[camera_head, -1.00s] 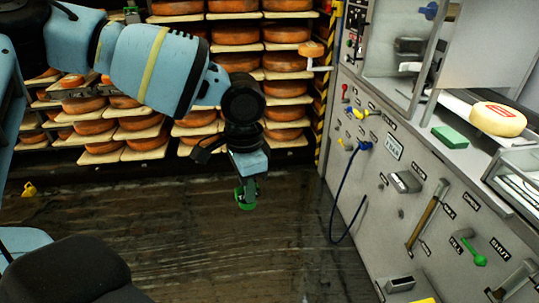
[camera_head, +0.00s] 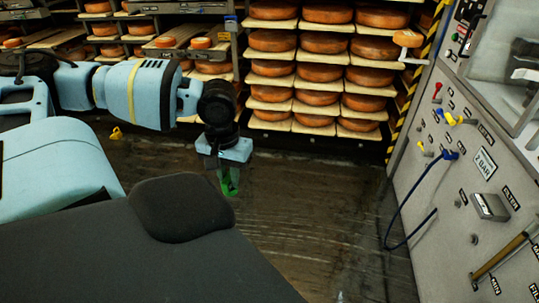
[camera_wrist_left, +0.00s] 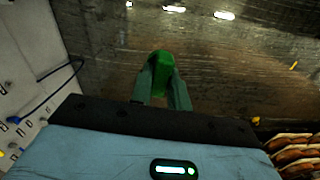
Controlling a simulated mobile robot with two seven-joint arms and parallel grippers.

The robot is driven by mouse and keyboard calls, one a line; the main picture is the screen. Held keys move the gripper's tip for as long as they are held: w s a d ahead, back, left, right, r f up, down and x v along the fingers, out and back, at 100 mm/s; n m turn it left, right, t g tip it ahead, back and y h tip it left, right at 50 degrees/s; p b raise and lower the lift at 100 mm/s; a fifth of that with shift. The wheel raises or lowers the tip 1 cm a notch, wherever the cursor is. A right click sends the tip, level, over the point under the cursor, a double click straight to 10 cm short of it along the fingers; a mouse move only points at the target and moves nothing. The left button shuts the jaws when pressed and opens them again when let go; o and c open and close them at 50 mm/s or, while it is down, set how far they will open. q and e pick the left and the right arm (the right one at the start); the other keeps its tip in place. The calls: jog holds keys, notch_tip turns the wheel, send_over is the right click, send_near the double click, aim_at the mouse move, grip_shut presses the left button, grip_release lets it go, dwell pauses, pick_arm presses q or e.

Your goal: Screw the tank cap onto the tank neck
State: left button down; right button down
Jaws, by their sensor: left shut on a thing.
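My left gripper (camera_head: 229,178) hangs pointing down from the left arm, above the dark floor. It is shut on a small green part, which I take to be the tank cap (camera_head: 231,186); the fingers hide some of it. In the left wrist view, the green cap (camera_wrist_left: 161,62) sticks out past the two fingers of the left gripper (camera_wrist_left: 163,88). I cannot make out the tank neck in any view. My right gripper is not in view.
A grey panel (camera_head: 446,195) with valves, labels and a hanging blue hose (camera_head: 402,205) stands at the right. Racks of cheese wheels (camera_head: 325,42) line the back. A small yellow thing (camera_head: 116,133) lies on the floor. The floor (camera_head: 310,210) between gripper and panel looks clear.

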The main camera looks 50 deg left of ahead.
pick_arm(q)
jog(key=w+d+m, duration=0.2)
jog(key=d+m, duration=0.1)
jog(key=d, duration=0.8)
jog(key=w+d+f+m, duration=0.1)
jog(key=w+d+m, duration=0.1)
jog(key=d, duration=0.9)
jog(key=shift+w+d+m, duration=0.2)
jog(key=shift+m, duration=0.4)
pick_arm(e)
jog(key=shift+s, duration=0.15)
